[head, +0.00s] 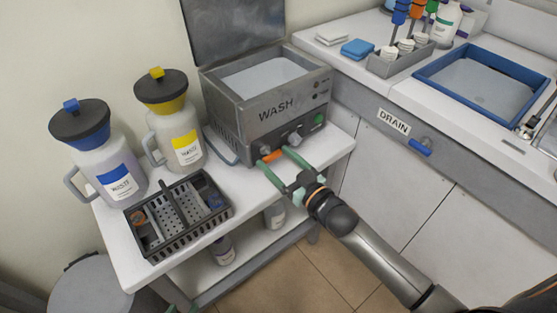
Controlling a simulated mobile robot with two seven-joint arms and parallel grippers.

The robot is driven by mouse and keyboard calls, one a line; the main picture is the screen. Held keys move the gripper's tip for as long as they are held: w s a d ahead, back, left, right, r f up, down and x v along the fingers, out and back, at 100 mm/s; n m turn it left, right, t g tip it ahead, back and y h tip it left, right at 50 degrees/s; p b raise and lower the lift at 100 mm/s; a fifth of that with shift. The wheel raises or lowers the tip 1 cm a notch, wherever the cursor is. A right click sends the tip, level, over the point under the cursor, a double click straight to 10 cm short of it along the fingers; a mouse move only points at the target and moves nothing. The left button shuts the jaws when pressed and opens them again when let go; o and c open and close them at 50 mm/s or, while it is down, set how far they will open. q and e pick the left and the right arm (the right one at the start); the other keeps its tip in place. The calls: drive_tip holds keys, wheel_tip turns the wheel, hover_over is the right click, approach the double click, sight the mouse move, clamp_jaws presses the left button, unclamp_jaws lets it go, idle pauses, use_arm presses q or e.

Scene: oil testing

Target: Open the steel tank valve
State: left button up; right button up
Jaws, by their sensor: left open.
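The steel tank (222,117), marked WASH, stands on the white table with its lid (233,28) raised and pale liquid inside. An orange valve handle (272,156) shows low on its front. My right gripper (277,159) reaches in from the lower right, with its green fingers apart on either side of the orange handle. I cannot tell whether they touch it. The handle's far parts are partly hidden. My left gripper (182,309) shows only as green tips at the bottom edge, below the table and away from the tank.
A black basket (180,236) with parts stands left of the valve. Two waste jugs, blue-labelled (118,185) and yellow-labelled (186,150), stand behind it. The white counter at right carries a blue-rimmed basin (430,82). A blue drain lever (421,147) sticks out below.

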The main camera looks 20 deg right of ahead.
drive_tip(key=c, duration=1.1)
drive_tip(key=shift+o, duration=0.2)
